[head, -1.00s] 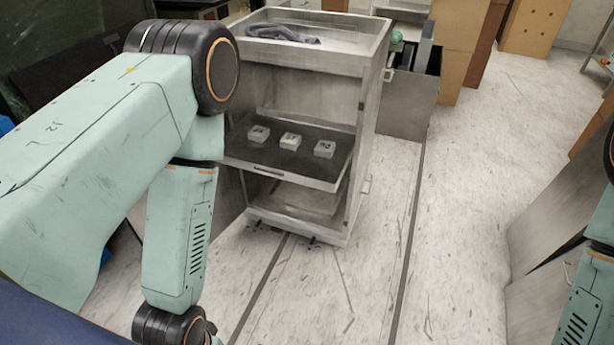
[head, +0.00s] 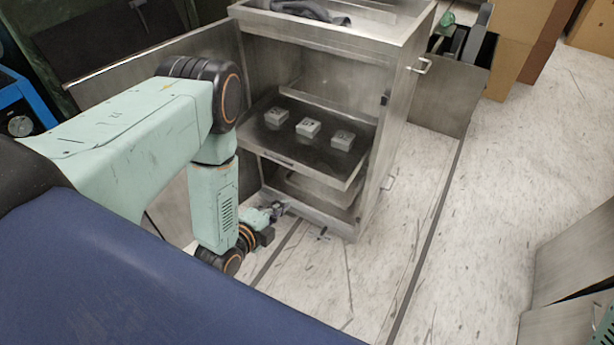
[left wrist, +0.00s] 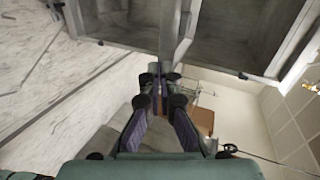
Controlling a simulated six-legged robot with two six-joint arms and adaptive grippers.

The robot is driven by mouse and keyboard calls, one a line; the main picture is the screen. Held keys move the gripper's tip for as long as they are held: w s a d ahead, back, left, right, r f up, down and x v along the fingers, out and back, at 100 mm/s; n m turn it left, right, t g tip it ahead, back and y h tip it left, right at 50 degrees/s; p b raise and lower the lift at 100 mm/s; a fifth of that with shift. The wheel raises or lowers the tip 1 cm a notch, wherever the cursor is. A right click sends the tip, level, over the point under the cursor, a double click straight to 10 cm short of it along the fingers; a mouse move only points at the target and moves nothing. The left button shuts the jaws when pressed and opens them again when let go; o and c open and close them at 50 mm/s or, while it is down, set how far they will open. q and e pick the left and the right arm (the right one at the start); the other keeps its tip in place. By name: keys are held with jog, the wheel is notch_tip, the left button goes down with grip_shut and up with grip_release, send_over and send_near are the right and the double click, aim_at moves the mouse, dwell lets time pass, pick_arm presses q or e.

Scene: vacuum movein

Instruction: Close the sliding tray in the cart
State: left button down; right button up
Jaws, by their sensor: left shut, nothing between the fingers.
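The grey metal cart (head: 400,125) stands in the middle of the head view with its front open. Its dark sliding tray (head: 310,158) sticks out of the front at mid height and carries three small pale blocks (head: 308,127). My left gripper (head: 278,209) is low in front of the cart, below the tray's front edge and apart from it. In the left wrist view its fingers (left wrist: 160,88) are together with nothing between them. Grey metal surfaces fill the top of that view; which cart part they are I cannot tell. My right gripper is out of view.
A dark hose (head: 300,10) lies in the cart's top. An open metal door (head: 150,60) stands at the cart's left. Cardboard boxes (head: 525,50) stand at the back right.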

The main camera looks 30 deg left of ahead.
pick_arm(q)
jog(key=w+m, duration=0.1)
jog(key=b, duration=0.5)
send_near(313, 170)
jog(key=shift+t, duration=0.4)
jog(key=x, duration=0.3)
jog(key=f+x, duration=0.1)
jog(key=x, duration=0.1)
jog(key=shift+w+f, duration=0.15)
jog(key=shift+f, duration=0.1)
jog(key=shift+w+r, duration=0.15)
jog(key=shift+w, duration=0.25)
